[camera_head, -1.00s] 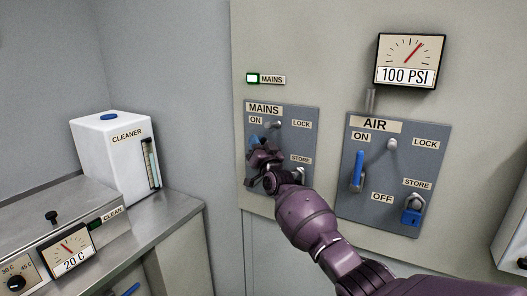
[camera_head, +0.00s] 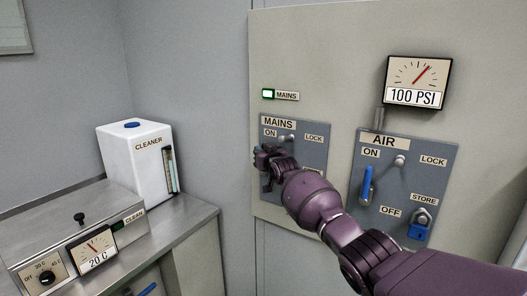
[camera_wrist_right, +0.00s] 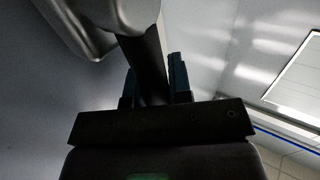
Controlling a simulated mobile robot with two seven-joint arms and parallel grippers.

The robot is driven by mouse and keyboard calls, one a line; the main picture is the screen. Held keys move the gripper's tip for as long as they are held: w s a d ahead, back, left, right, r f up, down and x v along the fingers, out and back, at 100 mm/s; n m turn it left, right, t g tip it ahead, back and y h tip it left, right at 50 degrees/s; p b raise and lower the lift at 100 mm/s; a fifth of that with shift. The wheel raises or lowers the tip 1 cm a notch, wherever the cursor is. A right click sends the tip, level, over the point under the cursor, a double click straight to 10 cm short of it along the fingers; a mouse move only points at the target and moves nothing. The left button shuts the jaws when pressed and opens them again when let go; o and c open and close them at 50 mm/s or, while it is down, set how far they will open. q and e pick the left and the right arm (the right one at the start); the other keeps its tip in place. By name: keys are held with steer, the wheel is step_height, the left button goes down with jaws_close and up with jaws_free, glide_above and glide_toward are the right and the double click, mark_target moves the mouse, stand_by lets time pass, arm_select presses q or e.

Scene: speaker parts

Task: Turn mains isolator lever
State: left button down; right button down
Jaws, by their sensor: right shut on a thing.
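The mains isolator panel (camera_head: 313,147) is a grey-blue plate on the wall with MAINS, ON and LOCK labels. My right gripper (camera_head: 266,158) is at its left side, just below the ON label, and hides the lever there in the head view. In the right wrist view a dark bar, the lever (camera_wrist_right: 150,66), stands between the two fingers of the right gripper (camera_wrist_right: 154,78), which is shut on it. The green MAINS lamp (camera_head: 268,94) above the panel is lit. My forearm covers the lower part of the panel. My left gripper is out of view.
The AIR panel (camera_head: 437,170) with a blue lever (camera_head: 366,186) and blue padlock (camera_head: 419,230) is to the right, beneath a 100 PSI gauge (camera_head: 416,82). A white cleaner tank (camera_head: 135,172) stands on the metal counter (camera_head: 190,217) at left.

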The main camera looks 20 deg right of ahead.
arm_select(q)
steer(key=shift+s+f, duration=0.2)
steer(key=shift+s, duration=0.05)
arm_select(e)
steer(key=shift+f, duration=0.15)
steer(key=c, duration=1)
jaws_free()
steer(key=shift+c, duration=0.2)
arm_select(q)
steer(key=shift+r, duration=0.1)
arm_select(e)
steer(key=shift+s+p, duration=0.45)
steer(key=shift+s, duration=0.45)
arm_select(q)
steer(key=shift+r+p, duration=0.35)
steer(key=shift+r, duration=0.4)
arm_select(e)
steer(key=s+d, duration=0.1)
steer(key=s, duration=0.8)
